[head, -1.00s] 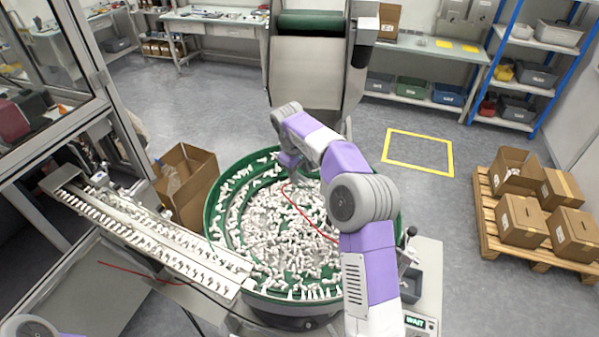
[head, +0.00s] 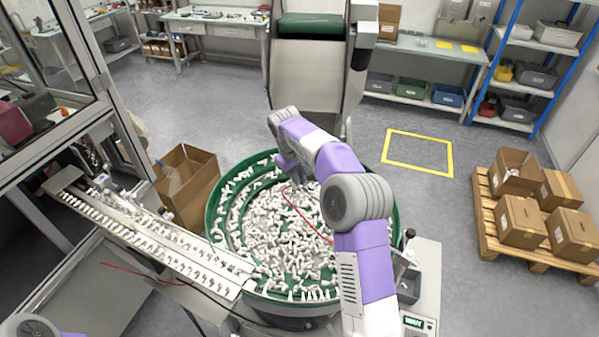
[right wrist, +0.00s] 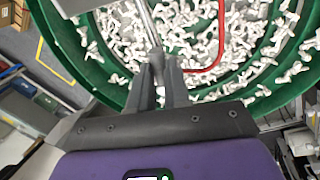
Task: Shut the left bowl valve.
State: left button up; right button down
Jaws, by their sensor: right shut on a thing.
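My right arm reaches over the green bowl (head: 212,193) full of small white parts. My right gripper (right wrist: 157,64) is shut on a thin grey metal rod (right wrist: 146,22), which runs up and away from the fingertips in the right wrist view. I cannot tell from the frames whether this rod is the left valve's lever. In the head view the right gripper (head: 299,186) is small and partly hidden beside the purple wrist. A red hose (right wrist: 219,40) curves close to the fingers and also shows in the head view (head: 300,212). My left gripper is out of view.
A linear rail (head: 160,240) with parts in rows leaves the bowl to the left. An open cardboard box (head: 190,178) stands behind it. The hopper chute (head: 308,75) rises behind the bowl. A control box with a display (head: 415,322) sits at front right.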

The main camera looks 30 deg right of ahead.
jog(key=m+p, duration=0.1)
jog(key=m, duration=0.4)
jog(key=w+a+m+g+p, duration=0.1)
jog(key=m+p, duration=0.1)
jog(key=m, duration=0.3)
jog(key=w+a+m+g+y+p, duration=0.1)
jog(key=m, duration=0.3)
jog(key=shift+w+a+m+p, duration=0.1)
jog(key=shift+a+m+p, duration=0.1)
jog(key=shift+m+p, duration=0.2)
jog(key=shift+w+m+g+y, duration=0.1)
jog(key=shift+m+g+y, duration=0.2)
jog(key=shift+m, duration=0.4)
jog(key=c, duration=1.1)
grip_release()
